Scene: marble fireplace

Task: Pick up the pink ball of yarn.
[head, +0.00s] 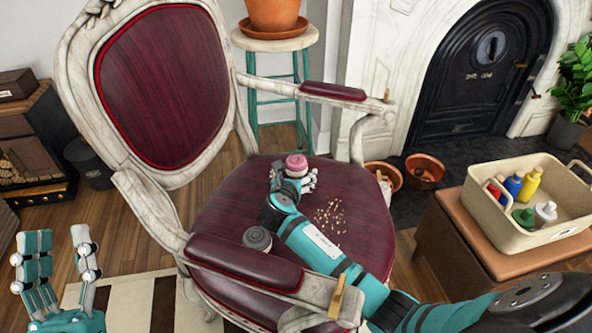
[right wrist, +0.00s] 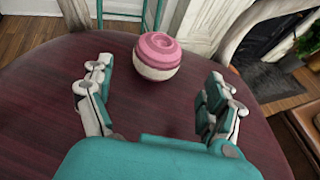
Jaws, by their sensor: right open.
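The pink ball of yarn (head: 296,164) sits on the dark red seat of the armchair (head: 225,205), toward the seat's far edge. In the right wrist view the ball (right wrist: 157,56) shows a pink top and a cream lower part. My right gripper (head: 293,181) reaches over the seat and is open, with the ball just ahead of and between its spread fingers (right wrist: 160,88). I see no finger touching the ball. My left gripper (head: 58,255) is open and empty at the lower left, away from the chair.
A small grey round object (head: 257,239) and scattered tan crumbs (head: 330,214) lie on the seat. Carved armrests (head: 245,262) flank it. A cream bin of bottles (head: 490,215) stands on a brown table at right. A stool with a clay pot (head: 274,14) stands behind.

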